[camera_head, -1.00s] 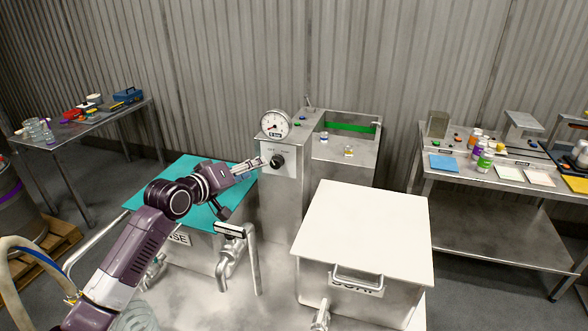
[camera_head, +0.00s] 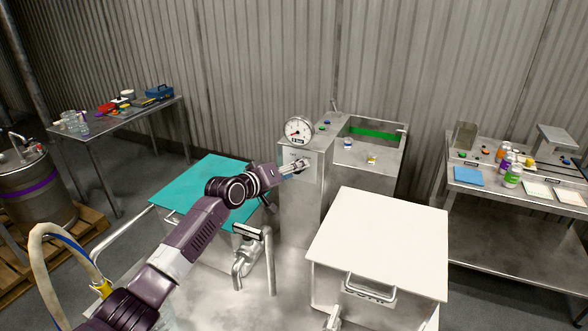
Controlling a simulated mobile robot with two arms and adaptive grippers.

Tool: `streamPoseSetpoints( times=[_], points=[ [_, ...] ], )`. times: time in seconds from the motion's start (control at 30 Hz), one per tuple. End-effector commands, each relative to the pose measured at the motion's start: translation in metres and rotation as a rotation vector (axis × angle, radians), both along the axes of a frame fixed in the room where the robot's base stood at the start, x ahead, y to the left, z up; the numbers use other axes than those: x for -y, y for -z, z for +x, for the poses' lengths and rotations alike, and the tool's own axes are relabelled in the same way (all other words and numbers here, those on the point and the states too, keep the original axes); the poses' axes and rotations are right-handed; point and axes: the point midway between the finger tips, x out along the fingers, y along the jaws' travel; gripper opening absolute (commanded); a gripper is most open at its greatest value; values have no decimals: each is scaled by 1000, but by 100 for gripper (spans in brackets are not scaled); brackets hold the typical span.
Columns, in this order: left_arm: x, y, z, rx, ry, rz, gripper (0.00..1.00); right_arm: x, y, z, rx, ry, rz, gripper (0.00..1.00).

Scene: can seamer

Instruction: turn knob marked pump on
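The grey metal cabinet (camera_head: 297,220) stands between the teal-topped tank and the white-topped tank. Its front carries a pale control panel (camera_head: 315,176), with a round dial gauge (camera_head: 298,130) on top. My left gripper (camera_head: 301,164) reaches in from the left with its fingertips at the panel, where the knob sits. The fingers cover the knob almost entirely, so I cannot tell whether they touch or grip it. The panel's lettering is too small and covered to read. My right gripper is not in view.
A teal lid (camera_head: 190,181) lies under my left forearm and a white lid (camera_head: 380,228) is to the right. Bent pipes (camera_head: 268,262) rise below my arm. An open basin with a green strip (camera_head: 372,134) is behind the cabinet. Side tables (camera_head: 460,215) hold jars and pads.

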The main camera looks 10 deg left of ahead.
Motion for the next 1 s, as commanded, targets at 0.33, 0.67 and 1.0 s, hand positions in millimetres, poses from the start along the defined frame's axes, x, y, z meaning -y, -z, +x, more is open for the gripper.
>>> streamPoseSetpoints(
  times=[0.33, 0.67, 1.0],
  points=[
    [2, 1, 4, 1, 0, -1, 42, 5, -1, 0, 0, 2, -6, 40],
    [1, 1, 3, 1, 0, -1, 8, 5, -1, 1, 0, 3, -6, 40],
    [2, -1, 3, 7, 0, 28, 1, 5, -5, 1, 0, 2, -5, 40]
  ],
)
